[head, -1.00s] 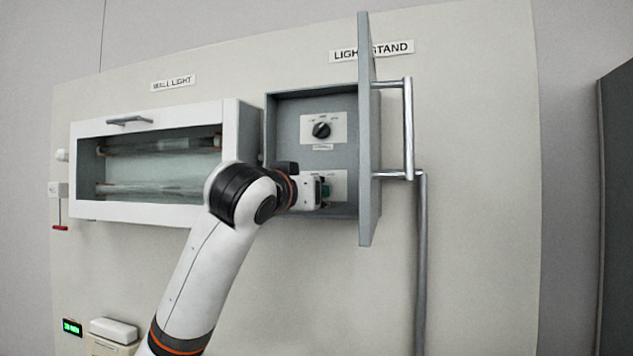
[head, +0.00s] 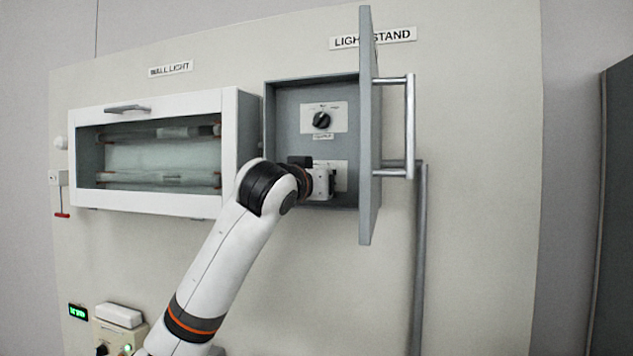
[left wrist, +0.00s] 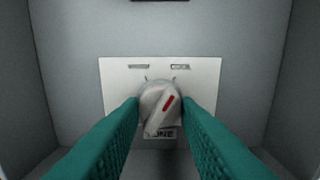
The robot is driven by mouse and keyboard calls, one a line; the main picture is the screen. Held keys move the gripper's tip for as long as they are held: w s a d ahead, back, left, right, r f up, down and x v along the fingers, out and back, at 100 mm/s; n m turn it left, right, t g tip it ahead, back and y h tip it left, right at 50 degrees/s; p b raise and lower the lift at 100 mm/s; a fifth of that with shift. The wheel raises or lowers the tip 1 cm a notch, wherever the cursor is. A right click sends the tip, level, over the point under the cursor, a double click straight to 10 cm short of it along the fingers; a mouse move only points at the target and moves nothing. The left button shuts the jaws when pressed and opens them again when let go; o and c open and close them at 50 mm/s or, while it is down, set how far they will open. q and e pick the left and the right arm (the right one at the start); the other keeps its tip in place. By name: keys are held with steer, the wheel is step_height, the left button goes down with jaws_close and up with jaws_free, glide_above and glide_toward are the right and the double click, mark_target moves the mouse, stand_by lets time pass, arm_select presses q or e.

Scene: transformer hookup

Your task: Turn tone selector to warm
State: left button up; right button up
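The tone selector (left wrist: 160,107) is a light grey knob with a red mark on a white plate (left wrist: 117,75). The mark tilts to the upper right. The label below it is partly hidden and reads "ONE". My left gripper (left wrist: 161,108) has its teal fingers on both sides of the knob, apparently touching it. In the head view, my left gripper (head: 322,183) is in the lower part of the open light stand box (head: 285,105) and hides this knob. The position labels by the knob are too blurred to read. My right gripper is in neither view.
A black knob (head: 321,120) sits above on its own plate. The open door (head: 368,130) with a metal handle (head: 410,130) stands just right of my gripper. The wall light case (head: 90,195) is on the left. Grey box walls surround the knob closely.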

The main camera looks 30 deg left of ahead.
arm_select(q)
steer(key=shift+n, duration=0.3)
steer(key=shift+d+f+n+b, duration=0.1)
steer(key=shift+n+b, duration=0.7)
steer(key=shift+n, duration=0.1)
steer(key=n+b, duration=0.1)
steer(key=n, duration=0.2)
steer(key=shift+n+b, duration=0.3)
steer(key=shift+b, duration=0.05)
steer(key=n+b, duration=0.1)
steer(key=n, duration=0.2)
steer(key=shift+n+b, duration=0.4)
steer(key=shift+n, duration=0.9)
steer(key=shift+r+n, duration=0.2)
steer(key=shift+n, duration=0.1)
steer(key=o, duration=1)
steer(key=shift+c, duration=0.2)
